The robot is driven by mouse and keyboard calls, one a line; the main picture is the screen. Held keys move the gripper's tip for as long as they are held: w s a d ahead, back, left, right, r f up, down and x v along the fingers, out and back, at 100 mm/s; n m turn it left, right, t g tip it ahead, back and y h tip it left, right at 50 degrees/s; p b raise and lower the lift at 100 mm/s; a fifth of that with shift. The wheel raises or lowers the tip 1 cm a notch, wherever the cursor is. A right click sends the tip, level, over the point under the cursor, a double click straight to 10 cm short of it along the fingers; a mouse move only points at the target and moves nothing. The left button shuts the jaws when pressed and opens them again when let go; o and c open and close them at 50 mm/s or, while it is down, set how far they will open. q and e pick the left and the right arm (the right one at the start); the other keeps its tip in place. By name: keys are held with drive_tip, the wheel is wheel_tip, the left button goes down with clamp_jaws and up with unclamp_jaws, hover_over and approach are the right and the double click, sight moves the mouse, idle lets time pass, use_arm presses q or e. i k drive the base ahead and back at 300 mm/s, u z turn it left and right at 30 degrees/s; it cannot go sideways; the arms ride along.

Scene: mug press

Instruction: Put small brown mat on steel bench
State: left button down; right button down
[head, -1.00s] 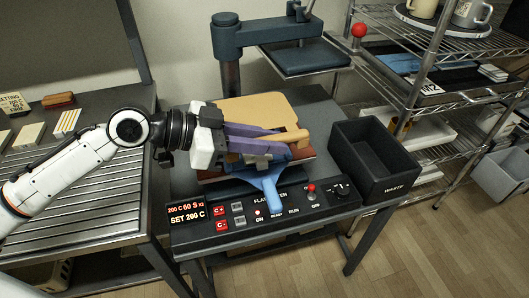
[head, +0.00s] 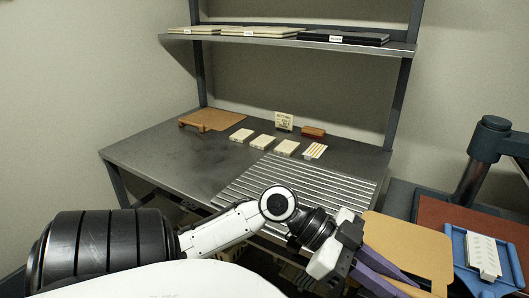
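My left gripper (head: 390,279) is at the lower right, its purple fingers at the handle end of a tan-brown mat (head: 405,243). The fingers appear shut on the mat's handle, though the tips are partly cut off by the frame edge. The mat appears held off the bench's right end, beside the press. The steel bench (head: 160,151) stands to the left, with a ribbed section (head: 290,187) on its right part. My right gripper is not in view.
Another orange-brown board (head: 208,120) lies at the bench's back left. Several pale blocks (head: 262,142), a sign (head: 284,121) and a brown block (head: 313,132) stand along the back. A shelf (head: 290,40) hangs above. A blue tray (head: 455,250) holds a white piece (head: 483,257). The bench's left front is bare.

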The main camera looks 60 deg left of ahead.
sight(193, 161)
drive_tip(key=k, duration=0.55)
drive_tip(key=u, duration=1.6)
drive_tip(key=i, duration=0.9)
drive_tip(key=z, duration=0.3)
